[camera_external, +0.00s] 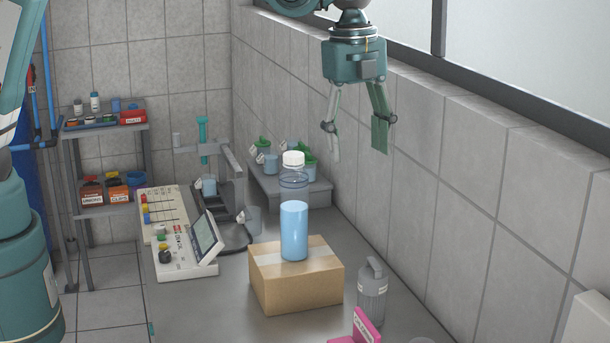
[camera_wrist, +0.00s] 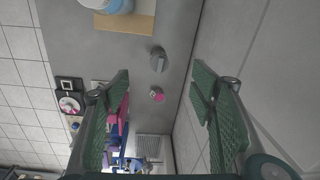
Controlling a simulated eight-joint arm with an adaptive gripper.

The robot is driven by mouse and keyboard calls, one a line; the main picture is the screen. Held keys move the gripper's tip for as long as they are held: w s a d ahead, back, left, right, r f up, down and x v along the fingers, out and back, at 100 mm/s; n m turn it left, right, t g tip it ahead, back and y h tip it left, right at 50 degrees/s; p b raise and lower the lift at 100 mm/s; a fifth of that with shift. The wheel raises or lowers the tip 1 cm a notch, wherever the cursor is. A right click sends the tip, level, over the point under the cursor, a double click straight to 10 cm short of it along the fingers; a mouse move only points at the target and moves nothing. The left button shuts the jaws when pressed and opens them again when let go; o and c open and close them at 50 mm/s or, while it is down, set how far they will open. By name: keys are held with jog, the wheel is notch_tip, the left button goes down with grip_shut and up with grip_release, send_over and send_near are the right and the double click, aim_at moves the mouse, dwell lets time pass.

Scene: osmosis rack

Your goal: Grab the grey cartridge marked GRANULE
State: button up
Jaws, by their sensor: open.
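A grey cartridge (camera_external: 372,292) with a handle on top and a pale label stands upright on the grey bench, right of the cardboard box. The label is too small to read. In the wrist view it shows as a small grey shape (camera_wrist: 158,60) near the upper middle, between the lines of my fingers and well beyond them. My gripper (camera_external: 357,152) hangs high above the bench with its fingers apart and empty. Its two green-padded fingers also show in the wrist view (camera_wrist: 162,75). Nothing is between them.
A cardboard box (camera_external: 282,298) carries a tall bottle of blue liquid (camera_external: 294,232) close left of the cartridge. A pink object (camera_external: 366,327) is in front. A tiled wall (camera_external: 470,190) rises along the right. A control console (camera_external: 185,240) stands at the left.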

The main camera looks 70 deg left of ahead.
jog(key=m+p, duration=0.2)
send_over(374, 263)
notch_tip(374, 263, down, 5)
jog(key=shift+g, duration=0.4)
notch_tip(374, 263, down, 17)
jog(key=shift+r, duration=0.15)
jog(key=shift+f, duration=0.2)
jog(key=shift+f, duration=1.3)
jog(key=shift+w+a+f+p, duration=0.1)
jog(key=shift+f+p, duration=0.1)
jog(key=shift+f, duration=1.1)
jog(key=shift+a+f+p, duration=0.1)
jog(key=shift+f+p, duration=0.1)
jog(key=shift+f, duration=1.1)
jog(key=shift+c, duration=0.5)
